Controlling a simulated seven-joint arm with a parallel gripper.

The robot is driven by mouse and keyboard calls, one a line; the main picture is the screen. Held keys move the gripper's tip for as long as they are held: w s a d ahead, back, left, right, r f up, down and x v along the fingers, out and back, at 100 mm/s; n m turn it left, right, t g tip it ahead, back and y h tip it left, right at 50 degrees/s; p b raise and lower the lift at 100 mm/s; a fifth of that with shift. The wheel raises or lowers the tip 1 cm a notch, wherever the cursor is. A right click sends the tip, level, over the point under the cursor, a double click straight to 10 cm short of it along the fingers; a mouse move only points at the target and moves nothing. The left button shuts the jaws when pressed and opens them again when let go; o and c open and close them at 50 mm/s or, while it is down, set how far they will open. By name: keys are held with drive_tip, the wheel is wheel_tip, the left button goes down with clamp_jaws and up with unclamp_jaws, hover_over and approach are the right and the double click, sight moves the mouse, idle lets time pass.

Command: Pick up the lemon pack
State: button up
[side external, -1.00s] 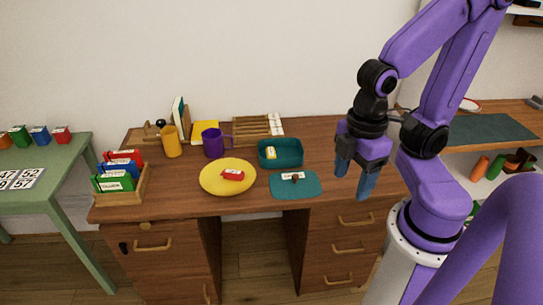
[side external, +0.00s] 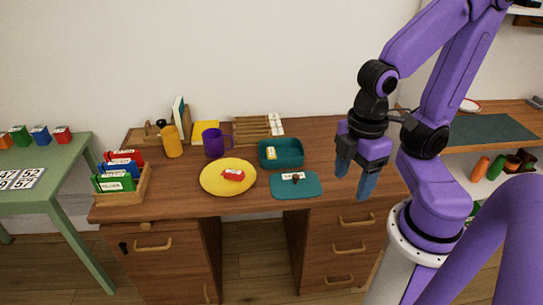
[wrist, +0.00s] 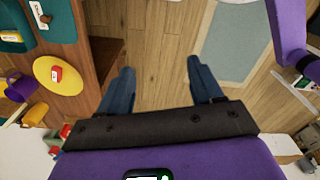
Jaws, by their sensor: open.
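A small yellow-and-white pack (side external: 271,153), which looks like the lemon pack, stands in the left part of the teal bin (side external: 292,160) on the brown desk. Its label is too small to read. In the wrist view the pack (wrist: 11,37) shows at the left edge. My gripper (side external: 355,178) is open and empty, fingers pointing down, at the right end of the desk, to the right of the bin and apart from it. In the wrist view the two blue fingers (wrist: 160,72) are spread over bare floor.
A yellow plate (side external: 215,188) with a red pack (side external: 233,175) is left of a teal mat (side external: 306,190) holding a small white-and-brown object. Purple (side external: 213,146) and orange (side external: 172,146) mugs, a wooden rack (side external: 250,128) and a card box (side external: 121,202) also stand there.

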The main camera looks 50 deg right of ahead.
drive_tip(key=o, duration=0.5)
